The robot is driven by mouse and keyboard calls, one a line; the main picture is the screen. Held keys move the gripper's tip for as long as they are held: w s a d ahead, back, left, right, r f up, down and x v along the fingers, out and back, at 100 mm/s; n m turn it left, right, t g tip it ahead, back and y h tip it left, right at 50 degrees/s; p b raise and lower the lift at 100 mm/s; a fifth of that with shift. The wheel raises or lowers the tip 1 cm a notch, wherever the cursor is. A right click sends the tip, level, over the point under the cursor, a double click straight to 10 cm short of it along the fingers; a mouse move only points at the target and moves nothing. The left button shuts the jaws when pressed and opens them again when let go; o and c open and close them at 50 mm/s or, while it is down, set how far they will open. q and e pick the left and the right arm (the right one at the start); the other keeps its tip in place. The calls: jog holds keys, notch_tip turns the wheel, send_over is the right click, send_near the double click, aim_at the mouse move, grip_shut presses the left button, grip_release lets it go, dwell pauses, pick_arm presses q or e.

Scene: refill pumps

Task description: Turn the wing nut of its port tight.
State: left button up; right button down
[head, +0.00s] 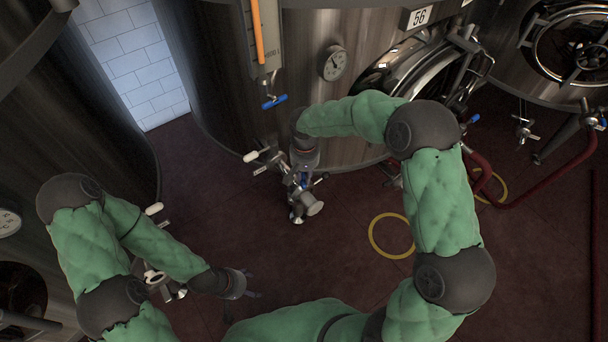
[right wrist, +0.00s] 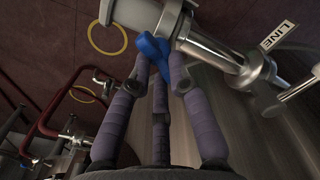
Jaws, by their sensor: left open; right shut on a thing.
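The blue wing nut (right wrist: 150,48) shows in the right wrist view, between the purple-grey fingers of my right gripper (right wrist: 158,68), which are shut on it. It sits against the steel port fitting (right wrist: 212,58), beside a pale cylindrical end (right wrist: 138,14). In the head view my right gripper (head: 301,176) reaches down to the port fitting (head: 299,206) low in front of the tank; only a little blue of the nut shows there, and the fingers hide much of it. My left gripper (head: 250,287) is open and empty at lower left, above the floor, apart from the port.
A white-handled valve (head: 251,156) is left of the port. A red hose (head: 550,185) lies right. Dark red floor in front is mostly clear.

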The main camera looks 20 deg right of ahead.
jog(key=m, duration=0.2)
jog(key=m+b, duration=0.1)
jog(key=m, duration=0.2)
jog(key=shift+s+d+m, duration=0.15)
jog(key=shift+m, duration=0.15)
jog(key=m, duration=0.3)
jog(key=m+b, duration=0.1)
jog(key=m, duration=0.1)
jog(key=shift+s+m, duration=0.25)
jog(key=shift+m, duration=0.05)
jog(key=c, duration=1.1)
grip_release()
jog(key=shift+c, duration=0.2)
notch_tip(320, 180, up, 12)
